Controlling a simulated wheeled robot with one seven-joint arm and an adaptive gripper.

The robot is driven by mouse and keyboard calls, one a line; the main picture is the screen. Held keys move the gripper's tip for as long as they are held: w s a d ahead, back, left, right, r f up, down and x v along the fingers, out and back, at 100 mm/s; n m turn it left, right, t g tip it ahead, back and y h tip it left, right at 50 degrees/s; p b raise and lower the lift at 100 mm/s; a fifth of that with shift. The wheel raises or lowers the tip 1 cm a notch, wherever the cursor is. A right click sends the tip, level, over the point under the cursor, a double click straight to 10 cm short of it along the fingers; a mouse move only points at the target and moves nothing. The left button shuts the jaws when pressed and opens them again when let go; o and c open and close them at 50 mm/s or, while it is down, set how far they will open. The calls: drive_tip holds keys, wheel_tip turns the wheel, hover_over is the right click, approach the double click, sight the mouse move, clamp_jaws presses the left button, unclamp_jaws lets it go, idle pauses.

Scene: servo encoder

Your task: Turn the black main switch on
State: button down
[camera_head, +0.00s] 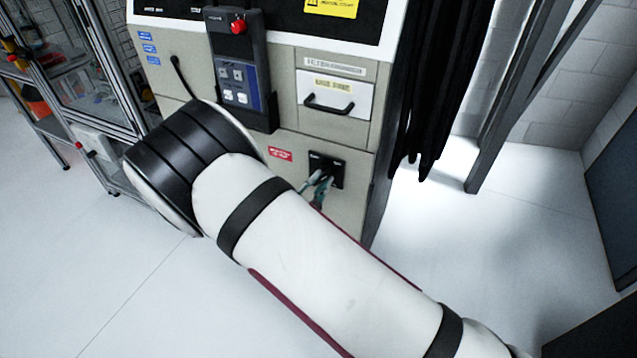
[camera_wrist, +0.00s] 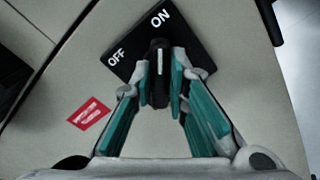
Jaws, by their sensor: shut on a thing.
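The black main switch is a rotary knob on a black plate marked OFF and ON, low on the beige cabinet front. In the wrist view the knob (camera_wrist: 159,72) stands between my fingertips, with its white line pointing up the picture, between the OFF and ON words and nearer ON. My gripper (camera_wrist: 160,75) is shut on the knob, with teal pads on both sides of it. In the head view the switch plate (camera_head: 336,170) shows at the cabinet's lower right. My gripper (camera_head: 319,187) reaches it there, partly hidden behind my arm.
A red label (camera_wrist: 89,113) is left of the switch. Above are a drawer with a black handle (camera_head: 329,104) and a hanging control pendant (camera_head: 240,70). Black cables (camera_head: 440,80) hang right of the cabinet. A shelf frame (camera_head: 75,60) stands left. The floor at right is clear.

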drive_tip(key=shift+m, duration=0.6)
drive_tip(key=c, duration=1.6)
unclamp_jaws()
drive_tip(key=shift+o, duration=0.2)
drive_tip(key=v, duration=1.2)
